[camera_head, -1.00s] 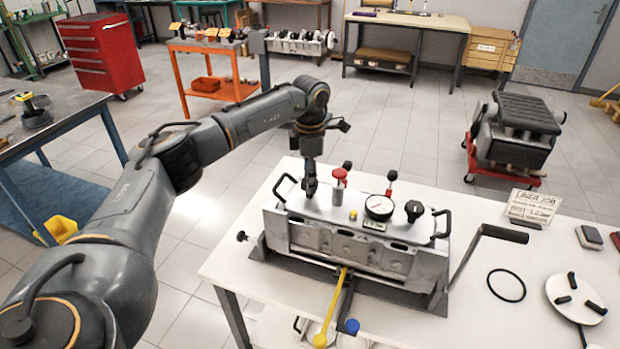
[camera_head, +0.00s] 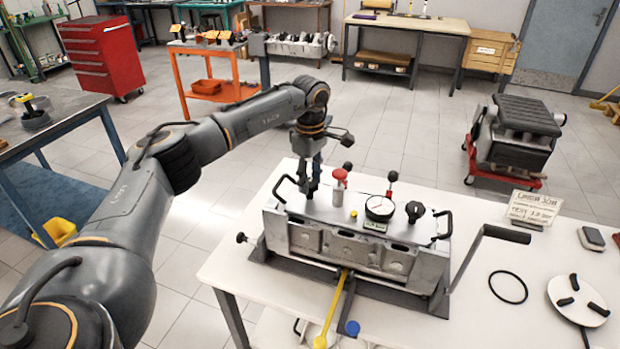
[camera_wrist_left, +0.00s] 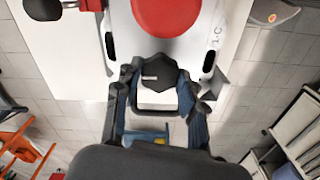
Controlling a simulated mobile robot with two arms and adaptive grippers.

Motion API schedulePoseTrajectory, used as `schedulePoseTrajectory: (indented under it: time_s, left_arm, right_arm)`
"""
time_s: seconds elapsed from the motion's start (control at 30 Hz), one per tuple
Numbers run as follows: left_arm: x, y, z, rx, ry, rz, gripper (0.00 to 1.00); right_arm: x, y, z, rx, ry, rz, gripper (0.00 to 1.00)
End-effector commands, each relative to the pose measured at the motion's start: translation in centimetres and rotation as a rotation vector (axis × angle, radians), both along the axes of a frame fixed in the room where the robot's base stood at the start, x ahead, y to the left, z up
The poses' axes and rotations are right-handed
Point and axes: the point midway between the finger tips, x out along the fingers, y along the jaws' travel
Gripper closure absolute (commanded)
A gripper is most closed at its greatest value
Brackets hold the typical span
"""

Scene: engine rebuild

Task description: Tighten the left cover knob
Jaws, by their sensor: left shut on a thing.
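My left gripper (camera_head: 310,188) points down at the left end of the silver cover (camera_head: 335,207) on the engine block. In the left wrist view its two fingers (camera_wrist_left: 155,78) are shut on the black left cover knob (camera_wrist_left: 157,70), one on each side. The knob has a small white mark. In the head view this knob is mostly hidden by the fingers. A matching black right cover knob (camera_head: 414,209) stands at the cover's other end. The right gripper is not in view.
On the cover, a red-topped part (camera_head: 340,175) stands close right of my fingers, with a dial gauge (camera_head: 379,208) beyond. A black handle (camera_head: 284,187) rises at the left end. A crank (camera_head: 480,250), a black ring (camera_head: 508,287) and a round plate (camera_head: 577,298) are to the right.

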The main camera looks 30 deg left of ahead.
Motion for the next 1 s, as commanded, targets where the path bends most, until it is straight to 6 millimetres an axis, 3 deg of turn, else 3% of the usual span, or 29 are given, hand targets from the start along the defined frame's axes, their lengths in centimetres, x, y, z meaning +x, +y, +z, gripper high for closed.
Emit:
schedulePoseTrajectory:
  time_s: [0.53, 0.57, 0.67, 1.0]
  left_arm:
    - [0.02, -0.02, 0.09, 0.0, -0.001, -0.028, 0.91]
    - [0.02, -0.02, 0.09, 0.0, -0.001, -0.028, 0.58]
    - [0.02, -0.02, 0.08, 0.0, -0.001, -0.028, 0.37]
    - [0.03, -0.02, 0.18, 0.0, -0.001, -0.026, 0.37]
  right_arm:
    - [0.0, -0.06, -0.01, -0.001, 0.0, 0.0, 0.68]
    - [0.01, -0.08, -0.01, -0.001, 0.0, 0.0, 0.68]
    - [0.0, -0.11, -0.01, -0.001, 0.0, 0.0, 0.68]
    - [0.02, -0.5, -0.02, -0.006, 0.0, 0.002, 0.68]
